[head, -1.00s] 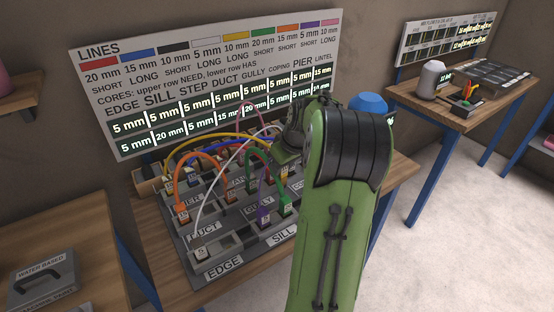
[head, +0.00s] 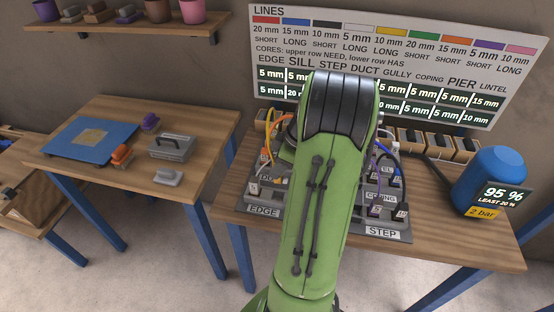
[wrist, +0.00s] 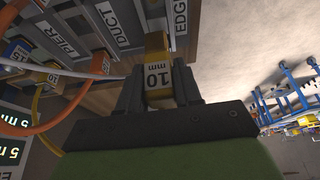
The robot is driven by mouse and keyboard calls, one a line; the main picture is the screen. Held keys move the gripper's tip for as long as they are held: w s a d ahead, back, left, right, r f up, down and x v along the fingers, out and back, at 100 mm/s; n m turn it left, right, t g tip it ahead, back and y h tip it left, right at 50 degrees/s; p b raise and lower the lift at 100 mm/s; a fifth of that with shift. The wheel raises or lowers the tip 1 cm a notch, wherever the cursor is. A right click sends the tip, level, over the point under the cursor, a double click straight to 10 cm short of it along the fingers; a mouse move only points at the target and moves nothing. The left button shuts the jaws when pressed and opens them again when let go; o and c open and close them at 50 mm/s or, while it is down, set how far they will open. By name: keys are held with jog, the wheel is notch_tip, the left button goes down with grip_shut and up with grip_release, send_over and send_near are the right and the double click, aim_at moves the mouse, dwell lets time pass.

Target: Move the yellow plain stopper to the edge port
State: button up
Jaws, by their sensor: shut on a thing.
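My gripper (wrist: 158,85) is shut on the yellow plain stopper (wrist: 156,58), a yellow block marked "10 mm" with no hose visible on it. The stopper's far end is close to the port board near the EDGE label (wrist: 181,18) and the DUCT label (wrist: 112,25). I cannot tell whether it touches the board. In the head view my arm hides the gripper, the stopper and the middle of the board. The EDGE label (head: 263,211) shows at the board's front left, with a white stopper (head: 253,188) marked 5 just behind it.
Orange and white hoses (wrist: 60,115) loop close to the left of my gripper. A blue tank (head: 490,180) with a 95 % display stands at the right of the table. The side table (head: 120,190) at left holds a blue mat and several blocks.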

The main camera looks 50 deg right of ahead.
jog(key=shift+w+a, duration=0.1)
jog(key=shift+f, duration=0.15)
jog(key=shift+f+b, duration=0.35)
jog(key=shift+b, duration=0.2)
jog(key=b, duration=0.4)
send_over(272, 196)
jog(key=s+d, duration=0.1)
jog(key=f, duration=0.5)
jog(key=shift+s+d, duration=0.1)
jog(key=shift+s, duration=0.1)
jog(key=shift+f+b, duration=2.05)
jog(key=shift+b, duration=0.2)
jog(key=o, duration=1.1)
jog(key=shift+o, duration=0.2)
jog(key=shift+r, duration=0.1)
jog(key=p+v, duration=0.5)
jog(key=v, duration=1)
jog(key=shift+r+p, duration=0.35)
